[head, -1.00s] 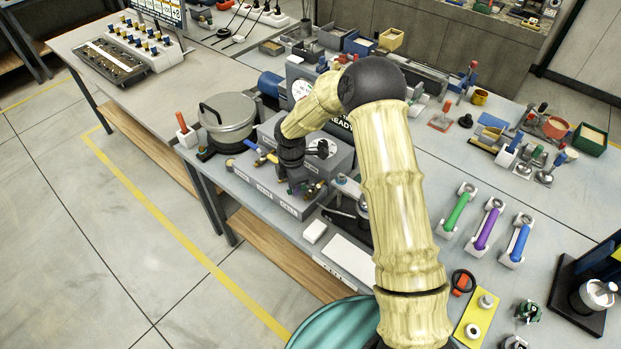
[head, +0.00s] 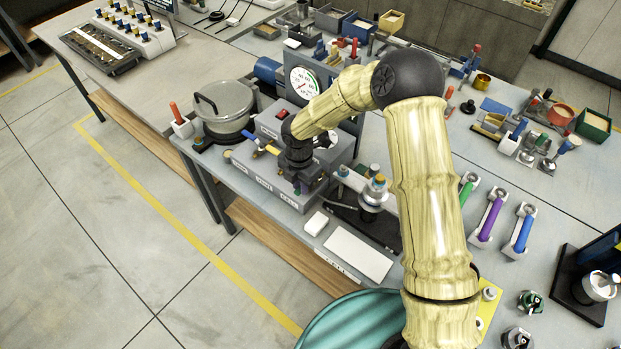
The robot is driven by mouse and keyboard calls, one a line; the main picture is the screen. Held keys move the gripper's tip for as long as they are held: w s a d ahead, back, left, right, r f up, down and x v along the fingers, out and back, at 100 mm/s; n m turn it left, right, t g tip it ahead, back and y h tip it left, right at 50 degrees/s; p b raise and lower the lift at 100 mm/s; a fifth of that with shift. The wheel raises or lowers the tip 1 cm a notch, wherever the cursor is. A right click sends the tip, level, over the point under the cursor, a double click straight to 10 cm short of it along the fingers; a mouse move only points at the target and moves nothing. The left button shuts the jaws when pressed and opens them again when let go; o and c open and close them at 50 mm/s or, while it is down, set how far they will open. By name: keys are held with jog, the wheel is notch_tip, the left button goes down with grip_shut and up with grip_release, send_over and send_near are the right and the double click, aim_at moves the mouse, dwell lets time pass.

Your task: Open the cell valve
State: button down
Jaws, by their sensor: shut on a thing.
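The grey valve block (head: 268,188) has a row of labels along its front edge; the right-hand label (head: 288,198) appears to read CELL, though it is small. My gripper (head: 299,186) points down at the right end of this block, just behind that label. It is shut on the cell valve's handle, which is mostly hidden by the jaws and wrist, so its angle cannot be told. Another valve with a blue and yellow lever (head: 262,146) stands to the left on the block. A round pressure gauge (head: 302,82) faces me behind the arm.
A white plate (head: 358,254) and a small white block (head: 316,223) lie in front on the bench. A post with a round base (head: 372,195) stands close right of my gripper. Coloured-handled tools (head: 490,220) lie further right.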

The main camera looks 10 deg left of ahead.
jog(key=shift+r, duration=0.1)
dwell(0.5)
jog(key=c, duration=1.3)
grip_release()
jog(key=shift+c, duration=0.2)
notch_tip(320, 180, up, 17)
jog(key=b, duration=0.2)
jog(key=shift+r+b, duration=0.15)
jog(key=shift+b, duration=0.15)
jog(key=shift+d, duration=0.1)
